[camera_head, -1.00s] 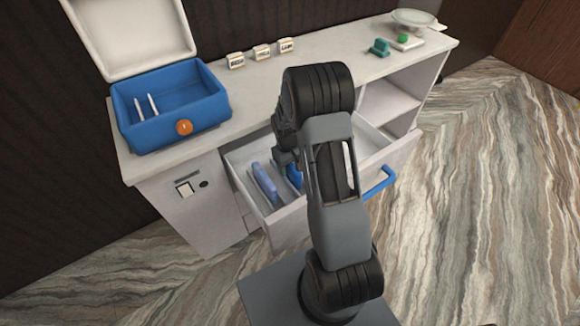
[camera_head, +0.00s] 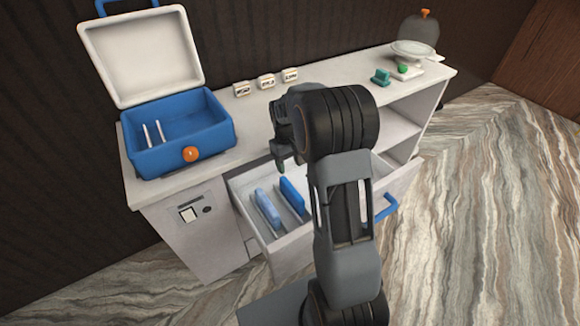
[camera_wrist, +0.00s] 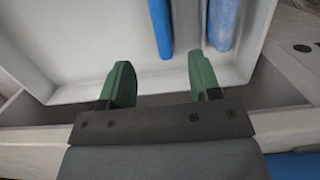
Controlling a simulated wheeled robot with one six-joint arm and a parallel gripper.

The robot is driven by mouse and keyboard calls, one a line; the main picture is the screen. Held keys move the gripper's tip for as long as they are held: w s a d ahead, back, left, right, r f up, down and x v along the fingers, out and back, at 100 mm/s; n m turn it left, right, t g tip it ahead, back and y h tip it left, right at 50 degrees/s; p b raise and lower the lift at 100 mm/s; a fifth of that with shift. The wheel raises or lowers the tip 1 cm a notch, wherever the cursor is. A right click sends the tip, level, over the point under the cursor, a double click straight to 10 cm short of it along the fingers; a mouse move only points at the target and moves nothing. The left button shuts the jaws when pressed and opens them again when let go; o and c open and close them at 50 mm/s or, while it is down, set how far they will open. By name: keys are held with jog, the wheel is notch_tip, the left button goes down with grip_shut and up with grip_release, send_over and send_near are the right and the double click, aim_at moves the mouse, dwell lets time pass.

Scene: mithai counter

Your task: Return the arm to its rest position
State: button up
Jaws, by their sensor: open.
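In the head view my gripper (camera_head: 289,164) hangs above the drawer (camera_head: 288,237), partly hidden by my arm. My arm is bent up and folded over the counter front. Two blue flat pieces stand in the drawer, a lighter one (camera_head: 267,208) and a darker one (camera_head: 292,196). They also show in the wrist view, the darker one (camera_wrist: 160,26) near the middle and the lighter one (camera_wrist: 222,24) to its right.
A blue box (camera_head: 180,141) with a raised white lid stands on the counter (camera_head: 250,120) at left. Several small labelled blocks (camera_head: 265,81) stand behind. The drawer's blue handle (camera_head: 386,207) juts out.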

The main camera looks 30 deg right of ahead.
jog(key=shift+s+a+f+m, duration=0.2)
jog(key=shift+s+f+m, duration=0.3)
jog(key=shift+s+f, duration=0.15)
jog(key=s+a+r+t+p, duration=0.2)
jog(key=s+a+r+p, duration=0.2)
jog(key=s+r, duration=0.4)
jog(key=s+a+r+t+p, duration=0.3)
jog(key=s+r, duration=0.5)
jog(key=r, duration=0.4)
jog(key=shift+s+a+r+p, duration=0.25)
jog(key=shift+a+p, duration=0.4)
jog(key=shift+a, duration=0.35)
